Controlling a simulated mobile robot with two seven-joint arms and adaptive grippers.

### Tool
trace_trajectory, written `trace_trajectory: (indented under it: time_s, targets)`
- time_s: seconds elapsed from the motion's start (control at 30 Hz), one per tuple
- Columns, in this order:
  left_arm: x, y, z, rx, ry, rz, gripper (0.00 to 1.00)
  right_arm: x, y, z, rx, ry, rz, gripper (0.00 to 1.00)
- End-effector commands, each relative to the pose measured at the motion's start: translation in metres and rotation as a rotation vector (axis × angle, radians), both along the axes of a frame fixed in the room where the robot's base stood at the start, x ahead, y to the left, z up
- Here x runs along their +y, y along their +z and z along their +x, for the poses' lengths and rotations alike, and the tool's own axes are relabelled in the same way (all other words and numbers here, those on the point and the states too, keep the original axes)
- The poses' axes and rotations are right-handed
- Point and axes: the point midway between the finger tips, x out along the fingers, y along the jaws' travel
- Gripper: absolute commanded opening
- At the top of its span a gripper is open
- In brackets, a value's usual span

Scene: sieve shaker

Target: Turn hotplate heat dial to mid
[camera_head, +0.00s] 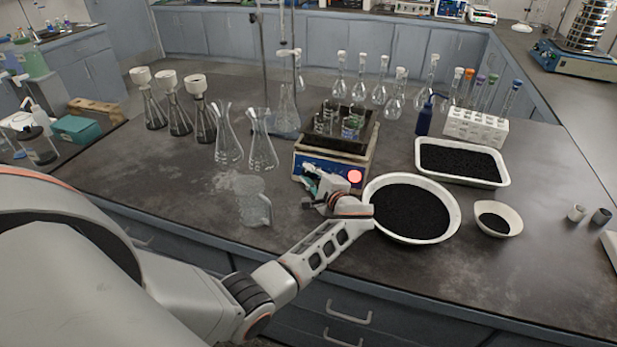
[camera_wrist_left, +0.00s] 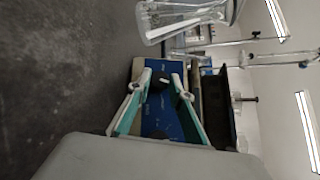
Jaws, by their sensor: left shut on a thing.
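The hotplate (camera_head: 300,171) stands in the middle of the bench with its blue front panel facing me. A red light or disc (camera_head: 355,176) shows at the right of the panel. My left gripper (camera_head: 312,178) is at the left part of this panel. In the left wrist view, the fingertips of my left gripper (camera_wrist_left: 162,79) are on either side of a black heat dial (camera_wrist_left: 159,85) on the blue panel (camera_wrist_left: 160,118), and are shut on it. The dial's pointer and scale cannot be read. My right gripper is not in view.
A glass measuring jug (camera_head: 253,203) stands left of my gripper, with conical flasks (camera_head: 262,150) behind it. A white basin of black grains (camera_head: 447,237) sits close to the right of my wrist. Small glassware in a dark tray (camera_head: 367,132) rests on the hotplate.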

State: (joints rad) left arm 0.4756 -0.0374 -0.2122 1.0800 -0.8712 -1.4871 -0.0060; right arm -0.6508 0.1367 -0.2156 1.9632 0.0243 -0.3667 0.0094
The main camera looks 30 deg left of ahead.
Motion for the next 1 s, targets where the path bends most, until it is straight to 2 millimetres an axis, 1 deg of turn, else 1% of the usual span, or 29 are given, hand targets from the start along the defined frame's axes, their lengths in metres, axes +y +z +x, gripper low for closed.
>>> trace_trajectory:
  time_s: [0.07,0.3,0.57,0.87,0.9,0.93,1.0]
  targets:
    - [0.001,-0.002,0.000,0.008,-0.016,0.037,0.00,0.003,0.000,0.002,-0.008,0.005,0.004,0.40]
    - [0.001,-0.002,0.000,0.025,-0.047,0.113,0.00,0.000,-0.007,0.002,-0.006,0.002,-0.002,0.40]
    - [0.001,-0.001,0.000,0.029,-0.056,0.135,0.00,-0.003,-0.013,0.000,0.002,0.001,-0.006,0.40]
    - [0.001,0.000,0.000,0.030,-0.055,0.136,0.00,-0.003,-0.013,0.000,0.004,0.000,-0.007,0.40]
    - [0.001,0.000,0.000,0.030,-0.055,0.136,0.31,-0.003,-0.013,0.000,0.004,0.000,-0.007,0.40]
    - [0.001,0.000,0.000,0.030,-0.055,0.136,0.37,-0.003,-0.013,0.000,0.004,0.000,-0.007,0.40]
    - [0.001,0.000,0.000,0.030,-0.055,0.136,0.37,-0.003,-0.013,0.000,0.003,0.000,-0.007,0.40]
